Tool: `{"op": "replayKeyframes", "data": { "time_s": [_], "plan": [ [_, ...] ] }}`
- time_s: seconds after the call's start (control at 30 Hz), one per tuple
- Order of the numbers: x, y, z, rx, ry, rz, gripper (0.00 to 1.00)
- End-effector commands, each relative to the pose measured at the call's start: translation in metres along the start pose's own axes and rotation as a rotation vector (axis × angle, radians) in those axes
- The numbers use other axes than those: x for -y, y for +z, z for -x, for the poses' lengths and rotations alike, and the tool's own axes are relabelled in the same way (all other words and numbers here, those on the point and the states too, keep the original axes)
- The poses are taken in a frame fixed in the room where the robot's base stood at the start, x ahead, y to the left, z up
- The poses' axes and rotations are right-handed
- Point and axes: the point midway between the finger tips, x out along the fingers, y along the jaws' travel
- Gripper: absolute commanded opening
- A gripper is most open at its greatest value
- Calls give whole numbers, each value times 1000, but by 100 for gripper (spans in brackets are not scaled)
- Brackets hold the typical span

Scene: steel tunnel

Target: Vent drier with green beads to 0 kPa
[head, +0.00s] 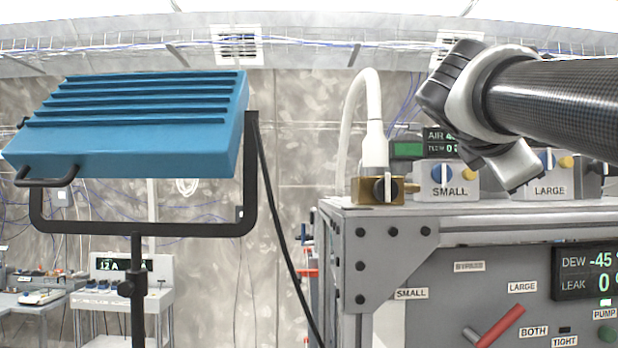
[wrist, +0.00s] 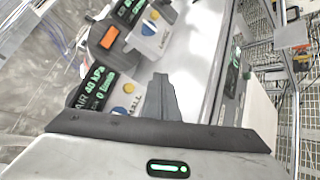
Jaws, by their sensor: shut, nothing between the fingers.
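A green window (head: 407,150) shows on a grey housing at the left of the SMALL unit (head: 445,178); single beads are too small to make out. The SMALL unit has a blue knob (wrist: 117,113) and a yellow button (wrist: 129,88). Its display (wrist: 95,88) reads AIR 40 kPa and 0 l/min. The LARGE unit (head: 548,180) stands to the right, and an orange window (wrist: 110,38) shows on a housing in the wrist view. My gripper (head: 520,175) is shut and empty above the bench, between the two units in the picture. Its fingers (wrist: 160,96) hide part of the bench top.
A brass valve with a black handle (head: 388,189) and white hose stands at the bench's left corner. The front panel has a red lever (head: 500,326) and a dew and leak display (head: 588,272). A blue lamp (head: 130,120) on a stand is at left.

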Motion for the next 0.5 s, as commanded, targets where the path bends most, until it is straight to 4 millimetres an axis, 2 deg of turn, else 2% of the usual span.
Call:
{"op": "replayKeyframes", "data": {
  "time_s": [0.27,0.5],
  "plan": [
    [-1,-1,-2,0,0,0,0],
    [-14,-14,-18,-2,-1,2,0]
  ]
}}
